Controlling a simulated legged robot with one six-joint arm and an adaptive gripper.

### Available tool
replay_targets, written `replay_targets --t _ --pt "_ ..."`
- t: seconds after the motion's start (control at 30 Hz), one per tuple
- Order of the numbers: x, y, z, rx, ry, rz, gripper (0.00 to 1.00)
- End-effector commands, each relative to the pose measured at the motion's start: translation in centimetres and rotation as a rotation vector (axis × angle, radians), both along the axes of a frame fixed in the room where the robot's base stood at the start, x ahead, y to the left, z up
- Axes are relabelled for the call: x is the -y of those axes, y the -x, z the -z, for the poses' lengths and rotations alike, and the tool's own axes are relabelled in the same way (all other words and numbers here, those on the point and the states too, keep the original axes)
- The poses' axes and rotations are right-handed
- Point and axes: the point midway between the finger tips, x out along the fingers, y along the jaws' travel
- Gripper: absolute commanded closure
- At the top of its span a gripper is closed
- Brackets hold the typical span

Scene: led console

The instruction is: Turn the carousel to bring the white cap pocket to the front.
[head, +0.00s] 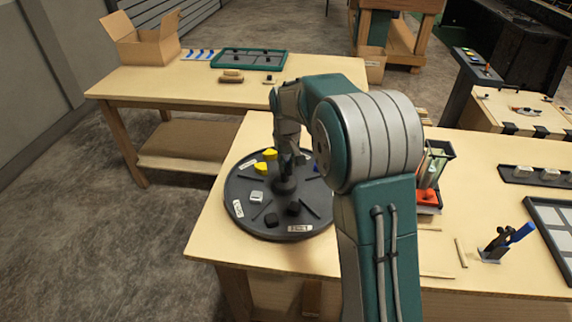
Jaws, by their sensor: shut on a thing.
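The carousel (262,231) is a round dark disc on the near table, with thin dividers, white labels and a central knob (284,186). A white cap (256,197) lies in a pocket at its left, slightly toward the front. Yellow caps (261,168) are at the back left, black caps (271,220) at the front, and a bit of blue (316,168) shows at the right. My gripper (286,170) points down at the carousel's centre and is shut on the central knob. Its fingertips are small and dark here. My arm hides the carousel's right back part.
A rack with an orange-red base (428,198) stands right of my arm. A pen holder (492,252) and a grey-panelled tray (552,220) are farther right. A second table behind holds a cardboard box (146,44) and a green tray (250,59). The table left of the carousel is narrow.

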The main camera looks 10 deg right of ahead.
Motion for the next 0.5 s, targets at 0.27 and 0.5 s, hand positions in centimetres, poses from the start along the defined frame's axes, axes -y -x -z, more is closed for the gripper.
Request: replay_targets --t 0.27,0.5 --pt "0.17 0.01 0.19 -0.003 -0.001 -0.138 1.0" --pt "0.33 -0.04 0.21 -0.004 0.0 -0.258 1.0"
